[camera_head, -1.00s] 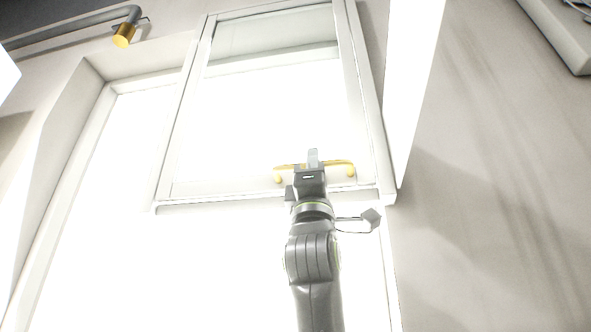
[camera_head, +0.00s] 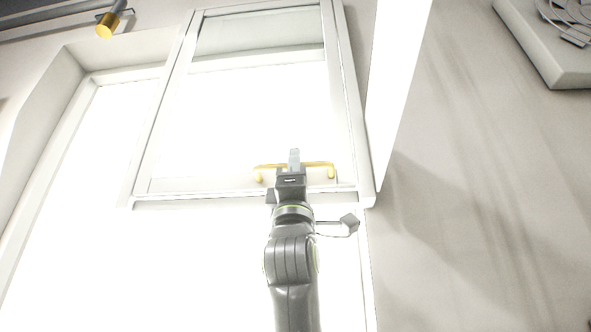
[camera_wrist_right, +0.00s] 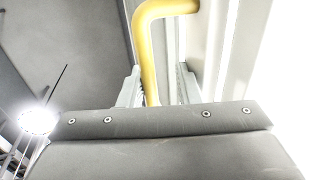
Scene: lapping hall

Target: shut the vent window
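The vent window (camera_head: 345,90) is a white-framed sash high in the wall. Its lower edge appears to stand out from the bright opening behind it. A yellow bar handle (camera_head: 318,164) runs along its lower rail. My right gripper (camera_head: 294,160) is at the middle of the handle, reaching up from below. In the right wrist view the handle (camera_wrist_right: 148,60) passes between the two fingers (camera_wrist_right: 160,85). A gap shows between the bar and the right-hand finger, so the gripper looks open around it. The fingertips are partly hidden by the gripper body. My left gripper is not in view.
A bright white panel (camera_head: 397,90) hangs right of the window. A grey box with cables (camera_head: 545,45) is on the wall at top right. A pipe with a yellow end (camera_head: 106,28) is at top left. The wall (camera_head: 480,200) between is bare.

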